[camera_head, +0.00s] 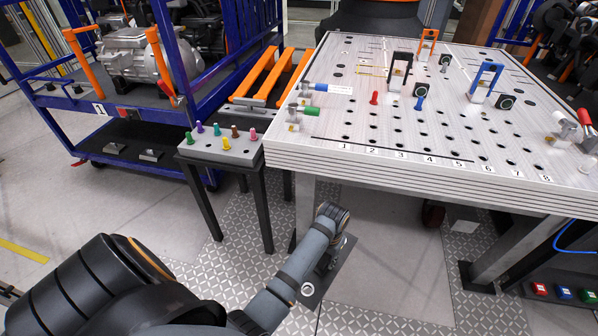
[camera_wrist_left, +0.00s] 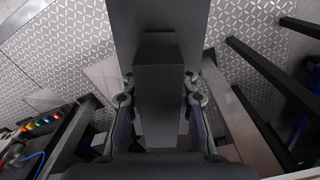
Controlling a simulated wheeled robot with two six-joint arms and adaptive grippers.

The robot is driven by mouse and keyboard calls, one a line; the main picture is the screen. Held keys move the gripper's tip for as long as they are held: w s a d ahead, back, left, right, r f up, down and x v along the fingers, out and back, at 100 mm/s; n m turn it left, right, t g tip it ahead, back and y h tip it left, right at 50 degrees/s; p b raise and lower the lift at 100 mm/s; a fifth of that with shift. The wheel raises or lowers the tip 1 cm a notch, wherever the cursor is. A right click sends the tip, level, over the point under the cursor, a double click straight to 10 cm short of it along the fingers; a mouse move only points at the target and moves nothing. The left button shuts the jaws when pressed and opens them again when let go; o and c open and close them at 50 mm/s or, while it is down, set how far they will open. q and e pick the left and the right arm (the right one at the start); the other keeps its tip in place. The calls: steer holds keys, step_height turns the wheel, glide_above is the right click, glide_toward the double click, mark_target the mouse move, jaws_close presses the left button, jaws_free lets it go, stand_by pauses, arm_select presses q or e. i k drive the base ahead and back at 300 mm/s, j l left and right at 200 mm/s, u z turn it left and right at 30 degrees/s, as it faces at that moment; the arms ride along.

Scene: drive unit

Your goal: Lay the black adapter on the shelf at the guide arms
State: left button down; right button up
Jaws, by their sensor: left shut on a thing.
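My left gripper (camera_head: 327,262) is below the level of the perforated table, in front of its near left leg. It is shut on the black adapter (camera_head: 338,272), which my arm partly hides in the head view. In the left wrist view the adapter (camera_wrist_left: 158,18) is a flat dark plate with a raised block, and the fingers (camera_wrist_left: 157,98) close on both sides of the block. Orange guide arms (camera_head: 160,62) stand on the blue rack. Its lower black shelf (camera_head: 125,134) carries small metal blocks. I cannot tell which shelf is meant. My right gripper is not in view.
The perforated table (camera_head: 400,158) bears coloured fixtures. A small grey stand (camera_head: 232,155) with coloured pegs is at its left. Orange bars (camera_head: 265,78) lie behind that stand. Colored blocks (camera_head: 563,293) sit low at right. The floor left of the stand is free.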

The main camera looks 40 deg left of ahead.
mark_target(241, 126)
steer(key=k+j+u, duration=0.15)
steer(key=j, duration=1.55)
steer(key=i, duration=0.05)
